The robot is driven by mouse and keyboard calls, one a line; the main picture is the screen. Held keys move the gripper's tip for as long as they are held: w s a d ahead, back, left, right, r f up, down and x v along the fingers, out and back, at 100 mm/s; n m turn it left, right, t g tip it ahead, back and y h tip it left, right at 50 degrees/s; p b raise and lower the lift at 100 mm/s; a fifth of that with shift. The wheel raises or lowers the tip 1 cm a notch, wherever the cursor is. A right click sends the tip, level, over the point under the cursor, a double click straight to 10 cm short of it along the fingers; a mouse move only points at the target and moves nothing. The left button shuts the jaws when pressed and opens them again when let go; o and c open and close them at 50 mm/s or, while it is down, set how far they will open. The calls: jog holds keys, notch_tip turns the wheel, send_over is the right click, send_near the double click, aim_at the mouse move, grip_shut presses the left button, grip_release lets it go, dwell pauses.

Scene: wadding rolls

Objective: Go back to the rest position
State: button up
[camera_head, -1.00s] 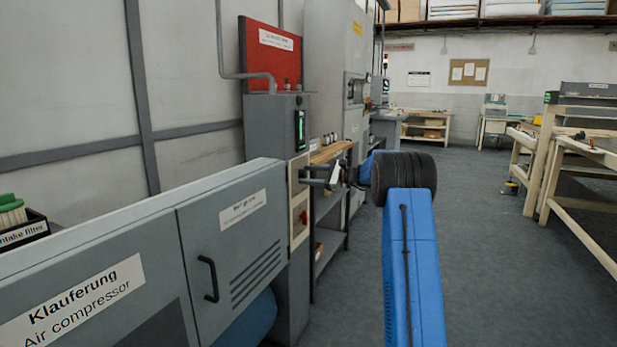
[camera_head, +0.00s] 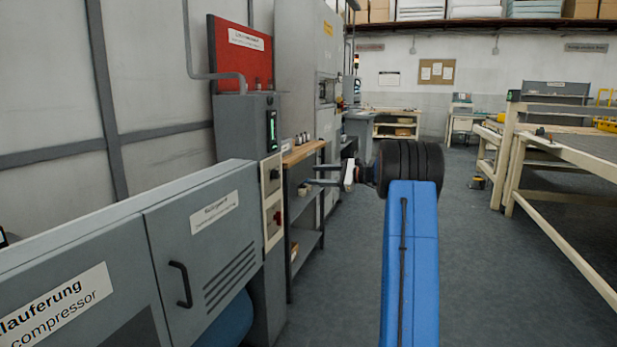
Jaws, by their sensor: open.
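My blue arm (camera_head: 411,260) reaches forward from the bottom of the head view to a thick black joint. My gripper (camera_head: 309,174) is left of that joint, beyond a white wrist part. Its two dark fingers point left and stand apart, with nothing seen between them. It shows in front of the wooden-topped shelf bench (camera_head: 303,152); I cannot tell how far it is from the bench.
A grey air compressor cabinet (camera_head: 165,240) fills the lower left. Behind it stands a grey control column (camera_head: 245,150) with a red panel (camera_head: 240,65). A worktable (camera_head: 575,150) is at the right. The floor (camera_head: 480,260) between is open.

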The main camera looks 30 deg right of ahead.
jog(key=shift+s+d, duration=0.3)
jog(key=shift+s, duration=0.1)
jog(key=s+a+r+n+g, duration=0.15)
jog(key=s+a, duration=0.25)
jog(key=a, duration=0.5)
jog(key=s+a+n+g, duration=0.3)
jog(key=a, duration=0.6)
jog(key=s+a+f+n+g+h, duration=0.3)
jog(key=s+a+n, duration=0.2)
jog(key=s+a, duration=1)
jog(key=s+a+f+n+g+h, duration=0.1)
jog(key=s+a+f+n+h, duration=0.15)
jog(key=s, duration=0.55)
jog(key=s+a+f+n+g+h, duration=0.1)
jog(key=s+a+f+n, duration=0.2)
jog(key=s, duration=0.6)
jog(key=s+f+n+h, duration=0.2)
jog(key=s+f+n, duration=0.1)
jog(key=s, duration=0.5)
jog(key=s+f+n+t+h, duration=0.1)
jog(key=s+f+n+h, duration=0.1)
jog(key=s, duration=0.6)
notch_tip(320, 180, down, 3)
jog(key=shift+d+r+n, duration=0.2)
jog(key=shift+d+n, duration=0.15)
jog(key=shift+n, duration=0.55)
